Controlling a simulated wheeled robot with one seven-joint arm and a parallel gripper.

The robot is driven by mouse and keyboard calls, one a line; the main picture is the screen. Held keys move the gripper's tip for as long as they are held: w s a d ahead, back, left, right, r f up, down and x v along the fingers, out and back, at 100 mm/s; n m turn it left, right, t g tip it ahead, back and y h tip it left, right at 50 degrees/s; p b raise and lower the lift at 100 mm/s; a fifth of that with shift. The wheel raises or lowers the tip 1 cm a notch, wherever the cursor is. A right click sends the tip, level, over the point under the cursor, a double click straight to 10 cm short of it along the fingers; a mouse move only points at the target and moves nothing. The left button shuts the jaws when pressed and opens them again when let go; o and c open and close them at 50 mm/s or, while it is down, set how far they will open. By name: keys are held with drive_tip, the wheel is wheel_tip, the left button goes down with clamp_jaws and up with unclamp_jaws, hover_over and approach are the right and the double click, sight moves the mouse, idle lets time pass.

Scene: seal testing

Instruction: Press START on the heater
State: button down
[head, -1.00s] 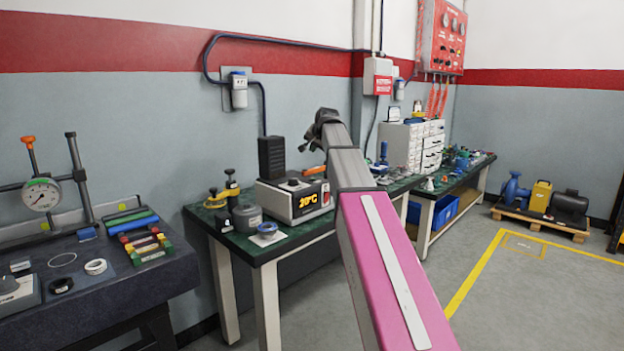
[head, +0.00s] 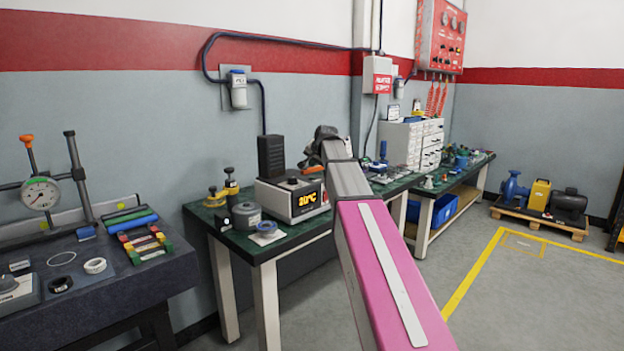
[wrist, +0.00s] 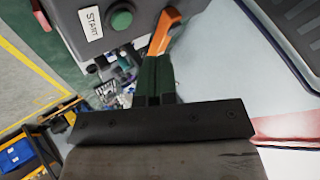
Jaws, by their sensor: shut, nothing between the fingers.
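The heater (head: 282,208) is a light box with a dark front and a lit orange display, on the green-topped bench. A dark block stands on it. In the wrist view, the heater's grey panel (wrist: 65,22) carries a white START label (wrist: 90,23) beside a round green button (wrist: 121,18). My gripper (wrist: 155,62) shows there as dark green fingers, shut and empty, below and right of the button in the picture, apart from it. In the head view, the wrist end of my arm is above the heater's right side; the button is not visible there.
An orange lever-like piece (wrist: 165,30) lies close by my fingertips in the wrist view. A round grey part (head: 246,215) and a yellow-and-black tool (head: 232,188) stand left of the heater. White drawers (head: 402,143) stand farther right.

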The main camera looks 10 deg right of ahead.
drive_tip(key=shift+f, duration=1.2)
idle(1.2)
drive_tip(key=shift+f, duration=0.4)
drive_tip(key=shift+f, duration=0.35)
idle(0.9)
drive_tip(key=shift+r, duration=0.75)
drive_tip(key=shift+r, duration=2.45)
